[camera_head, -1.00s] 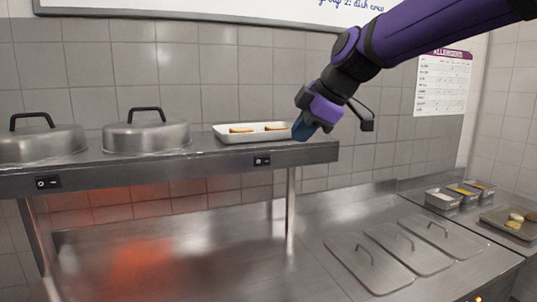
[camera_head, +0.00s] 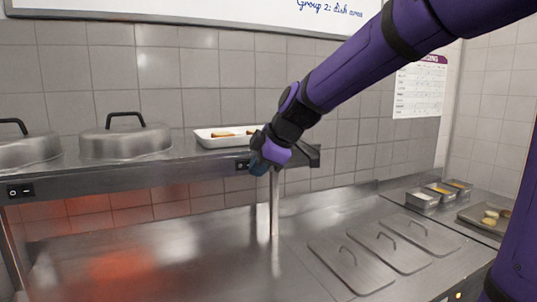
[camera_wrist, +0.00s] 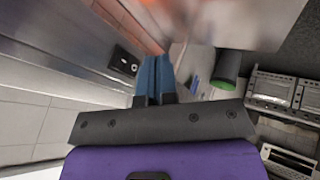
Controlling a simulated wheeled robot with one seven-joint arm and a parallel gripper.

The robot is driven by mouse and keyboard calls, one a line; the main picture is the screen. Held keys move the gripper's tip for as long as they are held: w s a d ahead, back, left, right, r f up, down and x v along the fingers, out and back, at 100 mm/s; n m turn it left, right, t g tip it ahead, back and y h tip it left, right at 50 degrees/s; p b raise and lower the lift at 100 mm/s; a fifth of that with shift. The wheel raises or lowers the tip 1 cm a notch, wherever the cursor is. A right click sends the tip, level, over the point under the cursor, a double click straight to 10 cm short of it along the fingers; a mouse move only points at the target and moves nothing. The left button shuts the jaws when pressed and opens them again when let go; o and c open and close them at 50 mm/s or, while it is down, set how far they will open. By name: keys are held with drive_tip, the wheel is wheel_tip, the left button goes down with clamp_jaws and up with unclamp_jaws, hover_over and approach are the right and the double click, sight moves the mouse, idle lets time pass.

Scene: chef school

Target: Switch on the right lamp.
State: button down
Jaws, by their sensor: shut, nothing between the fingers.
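The right lamp's switch (camera_head: 243,165) is a small black rocker plate on the front edge of the metal shelf (camera_head: 190,169). It also shows in the wrist view (camera_wrist: 126,62), left of my fingertips. My gripper (camera_head: 259,167) is shut and empty, its blue fingers just right of the switch at the shelf front and partly overlapping it in the head view. The closed fingers also show in the wrist view (camera_wrist: 154,60). Whether they touch the switch I cannot tell. The left switch (camera_head: 20,191) sits farther left on the same edge. A red glow shows under the shelf's left part; none shows under its right.
Two metal domes, one at the middle left (camera_head: 126,141) and one at the left edge (camera_head: 28,150), and a white tray (camera_head: 215,142) with food stand on the shelf. A post (camera_head: 275,205) supports the shelf. Lidded counter wells (camera_head: 385,248) lie at right.

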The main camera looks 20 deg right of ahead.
sight(245, 165)
drive_tip(key=shift+w+d+r, duration=0.1)
drive_tip(key=shift+w+d, duration=0.05)
drive_tip(key=shift+w, duration=0.7)
drive_tip(key=shift+w+d+r, duration=0.1)
drive_tip(key=shift+w, duration=0.75)
drive_tip(key=shift+w+d+r, duration=0.1)
drive_tip(key=shift+w+d, duration=0.15)
drive_tip(key=shift+w, duration=0.15)
drive_tip(key=shift+w+d+r, duration=0.1)
drive_tip(key=shift+w+d, duration=0.05)
drive_tip(key=shift+d, duration=0.1)
drive_tip(key=shift+a, duration=0.2)
